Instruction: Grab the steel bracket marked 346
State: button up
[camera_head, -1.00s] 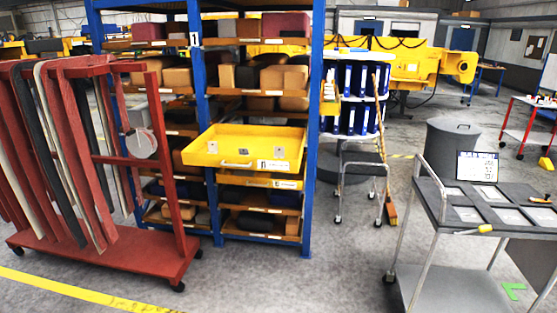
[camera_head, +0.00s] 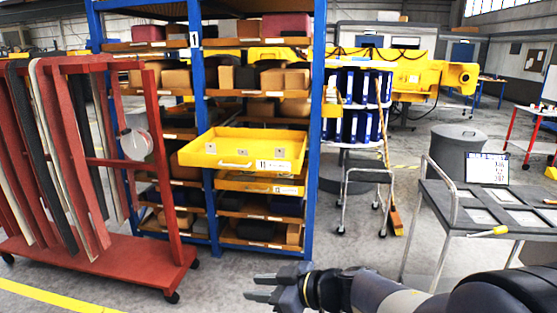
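Several small grey metal pieces lie in the pulled-out yellow drawer (camera_head: 200,158) of the blue shelf rack; they may be brackets. One metal piece (camera_head: 280,153) is at the right, another metal piece (camera_head: 240,154) is near the middle, and a third metal piece (camera_head: 211,148) is at the left. They are too small for me to read any number. My gripper (camera_head: 258,288) is at the bottom centre, pointing left, in front of and below the drawer. Its two fingers are apart with nothing between them.
A red wheeled rack (camera_head: 110,255) with hanging strips stands at the left. A grey cart (camera_head: 470,218) with framed panels, a screwdriver (camera_head: 490,231) and a display (camera_head: 487,168) stands at the right. A small trolley (camera_head: 367,175) is behind. Floor before the shelf is clear.

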aim_at(280, 152)
jog(key=i+l+u, duration=0.1)
jog(key=i+l, duration=0.2)
jog(key=i, duration=0.4)
jog(key=i+l+u, duration=0.1)
jog(key=i+l, duration=0.2)
jog(key=i, duration=0.35)
jog(key=i+l, duration=0.4)
jog(key=i, duration=0.25)
jog(key=i+l+u, duration=0.15)
jog(key=i+l, duration=0.25)
jog(key=i, duration=0.25)
jog(key=i+l+u, duration=0.1)
jog(key=i+l, duration=0.35)
jog(key=i, duration=0.2)
